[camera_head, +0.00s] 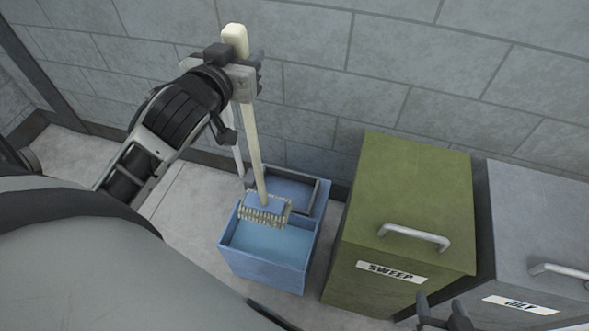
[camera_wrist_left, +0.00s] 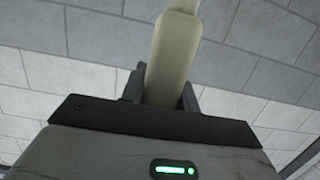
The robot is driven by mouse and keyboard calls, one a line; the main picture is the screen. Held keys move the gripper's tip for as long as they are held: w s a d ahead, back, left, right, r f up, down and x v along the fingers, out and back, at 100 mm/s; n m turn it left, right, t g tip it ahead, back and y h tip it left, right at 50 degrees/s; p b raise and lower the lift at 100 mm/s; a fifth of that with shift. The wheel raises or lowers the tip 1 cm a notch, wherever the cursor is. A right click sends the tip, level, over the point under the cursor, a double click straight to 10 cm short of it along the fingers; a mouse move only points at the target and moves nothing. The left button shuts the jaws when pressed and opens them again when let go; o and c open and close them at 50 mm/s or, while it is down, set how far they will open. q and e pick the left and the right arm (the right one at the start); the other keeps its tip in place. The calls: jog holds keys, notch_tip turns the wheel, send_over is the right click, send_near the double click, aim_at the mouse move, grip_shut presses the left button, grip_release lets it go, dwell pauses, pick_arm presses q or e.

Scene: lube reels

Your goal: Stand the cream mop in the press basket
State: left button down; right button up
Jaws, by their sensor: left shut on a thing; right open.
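My left gripper (camera_head: 238,76) is shut on the cream mop's handle (camera_head: 251,140) near its top. In the left wrist view the cream handle (camera_wrist_left: 171,58) runs up between the two dark fingers (camera_wrist_left: 163,95). The mop hangs nearly upright, tilted slightly. Its blue-topped head with cream strands (camera_head: 265,210) is over the blue bucket (camera_head: 262,271), in front of the dark-rimmed press basket (camera_head: 292,190) at the bucket's back. The head partly hides the basket's front edge. I cannot tell its exact height. My right gripper (camera_head: 441,311) is open and empty at the bottom edge.
A green bin labelled SWEEP (camera_head: 408,205) stands close to the right of the bucket. A grey bin (camera_head: 540,230) is beside it. A block wall (camera_head: 420,70) is close behind. A pale thin pole (camera_head: 239,160) shows behind the mop. Floor left of the bucket is clear.

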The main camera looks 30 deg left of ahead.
pick_arm(q)
jog(key=shift+w, duration=0.8)
jog(key=w+a+f, duration=0.1)
jog(key=w+f, duration=1.1)
jog(key=w, duration=0.1)
jog(key=shift+a+f+b, duration=0.4)
jog(key=shift+f, duration=0.2)
jog(key=c, duration=1.1)
grip_release()
jog(key=shift+o, duration=0.2)
